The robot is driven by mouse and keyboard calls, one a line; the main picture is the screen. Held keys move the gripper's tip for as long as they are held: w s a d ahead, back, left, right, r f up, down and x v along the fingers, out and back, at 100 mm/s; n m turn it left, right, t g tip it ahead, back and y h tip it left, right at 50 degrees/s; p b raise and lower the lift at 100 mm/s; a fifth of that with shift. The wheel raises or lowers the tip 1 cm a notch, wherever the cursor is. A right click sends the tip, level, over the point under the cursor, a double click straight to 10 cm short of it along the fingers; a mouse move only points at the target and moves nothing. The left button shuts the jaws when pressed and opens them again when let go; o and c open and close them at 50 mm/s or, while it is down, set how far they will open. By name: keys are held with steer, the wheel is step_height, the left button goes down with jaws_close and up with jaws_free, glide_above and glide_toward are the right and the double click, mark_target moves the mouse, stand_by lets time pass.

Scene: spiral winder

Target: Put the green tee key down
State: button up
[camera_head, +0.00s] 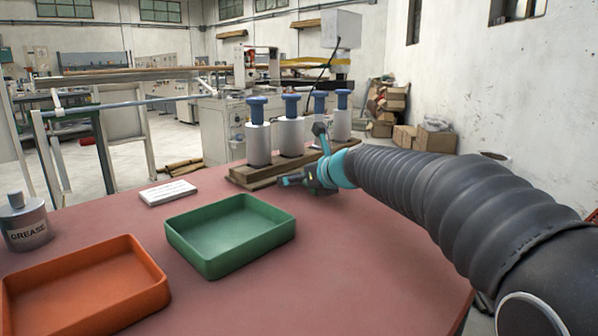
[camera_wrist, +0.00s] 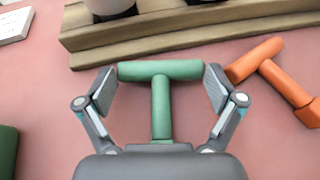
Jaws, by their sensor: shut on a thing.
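The green tee key (camera_wrist: 161,105) is between the two fingers of my gripper (camera_wrist: 160,84) in the wrist view. The fingers are shut on the ends of its crossbar, and its stem points back toward my palm. The table's red top lies beneath it; I cannot tell whether the key touches it. In the head view my gripper (camera_head: 308,182) is low over the table, right of the green tray (camera_head: 228,262) and in front of the wooden rack (camera_head: 262,177). The key is not clear there.
An orange tee key (camera_wrist: 282,82) lies just right of my gripper. The rack holds several white cylinders with blue tops (camera_head: 291,135). An orange tray (camera_head: 150,297), a grease can (camera_head: 25,228) and a white card (camera_head: 168,192) are further left. The front right tabletop is clear.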

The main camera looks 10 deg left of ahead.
steer(key=shift+f, duration=0.2)
steer(key=shift+f, duration=0.15)
steer(key=o, duration=0.9)
steer(key=shift+b, duration=0.45)
